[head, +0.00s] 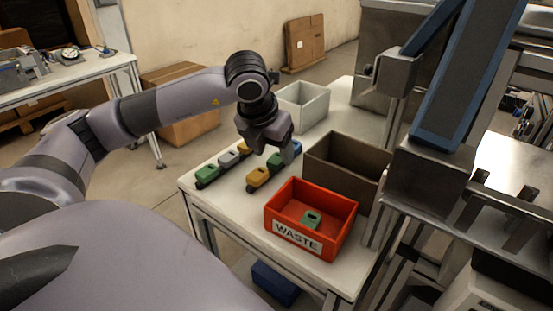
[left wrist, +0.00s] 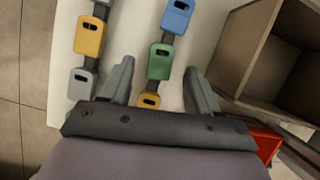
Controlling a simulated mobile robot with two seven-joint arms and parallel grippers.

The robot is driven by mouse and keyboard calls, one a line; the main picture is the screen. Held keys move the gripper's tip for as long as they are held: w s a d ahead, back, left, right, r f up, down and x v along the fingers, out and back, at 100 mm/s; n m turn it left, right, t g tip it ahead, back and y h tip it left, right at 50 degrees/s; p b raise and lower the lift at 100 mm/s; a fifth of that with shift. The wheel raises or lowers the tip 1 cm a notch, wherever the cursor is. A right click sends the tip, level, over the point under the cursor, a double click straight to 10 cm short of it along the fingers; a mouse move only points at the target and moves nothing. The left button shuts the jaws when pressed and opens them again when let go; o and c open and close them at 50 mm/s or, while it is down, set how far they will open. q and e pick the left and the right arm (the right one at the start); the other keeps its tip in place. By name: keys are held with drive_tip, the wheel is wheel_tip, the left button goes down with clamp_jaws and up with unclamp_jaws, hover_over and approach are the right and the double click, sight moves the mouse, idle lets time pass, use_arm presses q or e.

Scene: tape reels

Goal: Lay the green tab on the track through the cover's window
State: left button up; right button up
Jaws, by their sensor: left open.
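Two dark strips carrying coloured tabs lie on the white table. The nearer-left strip has a green tab (head: 206,174), a grey one and a yellow one. The other strip has a yellow tab (head: 259,177), a green tab (left wrist: 160,61) and a blue tab (left wrist: 177,16). My left gripper (head: 277,151) is above this second strip, open and empty. In the left wrist view its fingers stand on either side of the green tab; its height above it is unclear. Another green tab (head: 311,220) lies in the red waste bin. I cannot make out a cover window or track. My right gripper is not in view.
The red waste bin (head: 285,236) stands at the table's front, with a brown open box (head: 341,175) behind it. A pale grey bin (head: 303,106) stands farther back. A metal machine frame (head: 432,178) rises at the right.

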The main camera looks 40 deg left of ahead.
use_arm(q)
drive_tip(key=shift+x, duration=0.9)
drive_tip(key=c, duration=1.1)
clamp_jaws()
drive_tip(key=shift+r, duration=0.2)
